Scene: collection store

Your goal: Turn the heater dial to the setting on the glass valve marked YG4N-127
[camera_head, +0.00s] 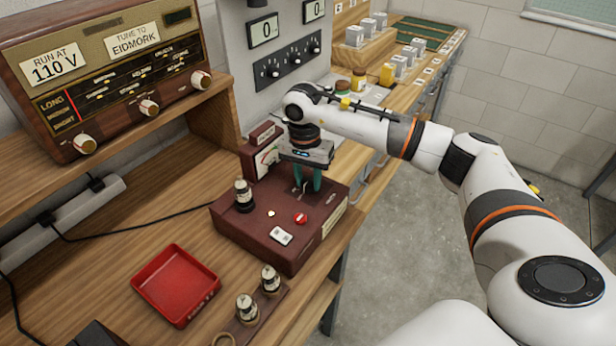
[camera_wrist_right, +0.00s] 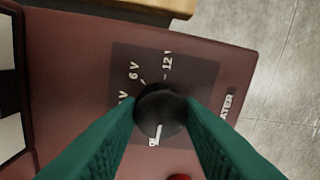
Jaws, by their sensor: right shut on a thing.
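The heater dial is a round black knob (camera_wrist_right: 160,110) on the maroon tester box (camera_head: 285,245). A dark plate with settings, among them "6 V" and "12 V", surrounds it in the right wrist view. The knob's white pointer line points toward the bottom of that view. My right gripper (camera_head: 308,185) is shut on the knob, its green fingers on either side (camera_wrist_right: 160,118). A glass valve (camera_head: 243,195) stands upright on the box, and two more valves (camera_head: 270,280) (camera_head: 247,308) stand in a wooden holder in front. Their markings are too small to read. My left gripper is not in view.
A red tray (camera_head: 175,285) lies on the bench left of the box. A meter (camera_head: 265,155) stands at the box's back. A wooden radio (camera_head: 105,70) sits on the shelf at left. Bottles and white blocks (camera_head: 398,65) stand farther back.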

